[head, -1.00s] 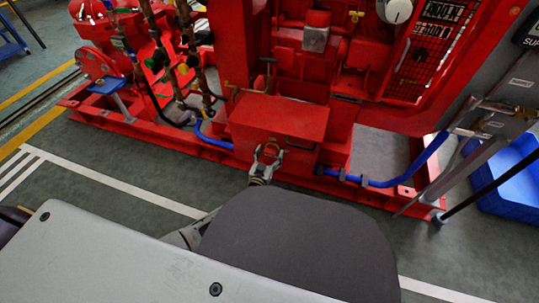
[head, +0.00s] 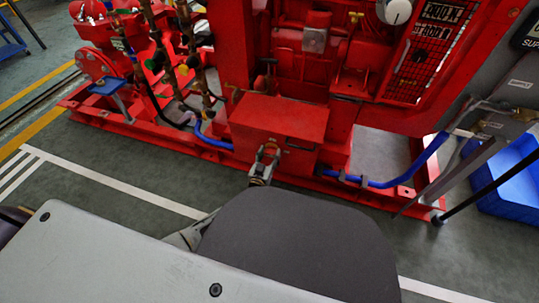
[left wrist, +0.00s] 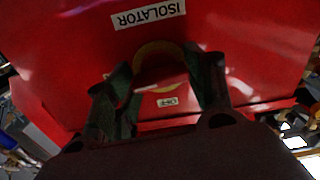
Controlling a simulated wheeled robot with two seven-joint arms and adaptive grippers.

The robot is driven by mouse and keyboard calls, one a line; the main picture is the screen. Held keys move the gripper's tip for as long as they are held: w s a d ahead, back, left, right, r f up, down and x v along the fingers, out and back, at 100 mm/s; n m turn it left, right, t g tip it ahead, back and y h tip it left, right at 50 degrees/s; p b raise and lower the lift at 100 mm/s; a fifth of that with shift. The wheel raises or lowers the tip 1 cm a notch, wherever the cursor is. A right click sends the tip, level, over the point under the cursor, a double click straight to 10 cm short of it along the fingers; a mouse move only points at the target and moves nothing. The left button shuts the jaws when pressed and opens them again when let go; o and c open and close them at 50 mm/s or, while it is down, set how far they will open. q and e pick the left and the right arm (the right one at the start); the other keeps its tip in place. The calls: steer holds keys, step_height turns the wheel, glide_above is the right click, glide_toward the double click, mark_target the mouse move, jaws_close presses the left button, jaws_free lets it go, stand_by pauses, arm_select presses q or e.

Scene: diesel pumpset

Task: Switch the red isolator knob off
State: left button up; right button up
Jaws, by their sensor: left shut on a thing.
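The red isolator knob (left wrist: 160,82) sits on a yellow round plate (left wrist: 158,52) on the red box front in the left wrist view. The "ISOLATOR" label (left wrist: 149,15) and a small "OFF" label (left wrist: 168,102) show upside down on either side of it. My left gripper (left wrist: 164,78) has one finger on each side of the knob and is shut on it. In the head view, my left gripper (head: 268,153) is at the front of the red box (head: 280,117) and mostly hides the knob. My right gripper is not in view.
The red pumpset frame (head: 385,195) runs along the floor, with a blue hose (head: 400,181) beside the box. A blue bin (head: 508,180) stands at the right. Grey floor with white lines lies in front. My own body covers the lower part of the head view.

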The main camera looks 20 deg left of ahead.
arm_select(q)
steer(key=shift+n, duration=8.1)
steer(key=shift+f, duration=0.1)
steer(key=o, duration=1)
steer(key=shift+s, duration=0.2)
steer(key=s, duration=1.1)
steer(key=shift+s+a, duration=0.25)
